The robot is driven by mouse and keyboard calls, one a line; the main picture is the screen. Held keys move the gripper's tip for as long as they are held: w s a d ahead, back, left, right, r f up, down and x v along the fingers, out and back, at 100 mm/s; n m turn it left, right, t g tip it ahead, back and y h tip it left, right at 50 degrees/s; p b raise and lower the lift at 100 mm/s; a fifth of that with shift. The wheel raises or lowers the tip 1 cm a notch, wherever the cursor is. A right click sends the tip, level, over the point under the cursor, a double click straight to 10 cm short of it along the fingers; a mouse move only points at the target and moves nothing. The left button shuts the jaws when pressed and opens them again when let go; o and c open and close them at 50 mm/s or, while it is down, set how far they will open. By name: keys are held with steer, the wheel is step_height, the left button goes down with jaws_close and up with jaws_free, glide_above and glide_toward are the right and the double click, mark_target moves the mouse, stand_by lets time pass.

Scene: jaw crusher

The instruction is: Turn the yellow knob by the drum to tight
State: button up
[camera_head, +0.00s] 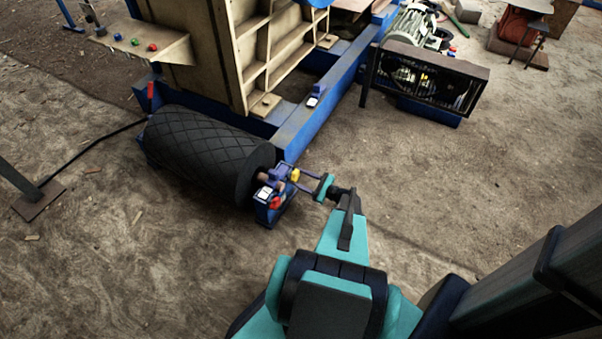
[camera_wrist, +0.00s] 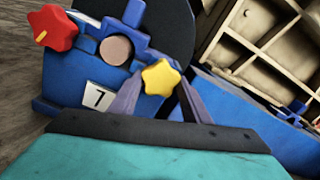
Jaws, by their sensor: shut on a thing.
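The yellow star-shaped knob (camera_wrist: 161,76) is on a blue bearing block (camera_wrist: 75,75) at the end of the black drum (camera_head: 195,145). It also shows small in the head view (camera_head: 295,175). My gripper (camera_wrist: 156,88) reaches in from the right, with one finger on each side of the yellow knob, and is shut on it. The fingers' contact with the knob is partly hidden behind it in the wrist view. The knob's marking is not readable.
A red knob (camera_wrist: 52,28) with a yellow line and a white label with a 7 (camera_wrist: 98,97) are on the same block. The blue frame beam (camera_head: 310,110) runs behind. Open dirt ground (camera_head: 430,180) lies to the right.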

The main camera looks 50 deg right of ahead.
steer(key=shift+w+a+r+m+p, duration=0.15)
steer(key=shift+m+p, duration=0.2)
steer(key=shift+m, duration=0.2)
steer(key=shift+s+a+m+p, duration=0.1)
steer(key=shift+m+p, duration=0.25)
steer(key=shift+m, duration=0.2)
steer(key=shift+w, duration=0.1)
steer(key=o, duration=1)
steer(key=shift+d, duration=0.1)
steer(key=shift+o, duration=0.2)
steer(key=shift+s+d, duration=0.1)
steer(key=shift+s, duration=0.15)
steer(key=p+v, duration=0.1)
steer(key=v, duration=1.2)
steer(key=shift+s, duration=0.2)
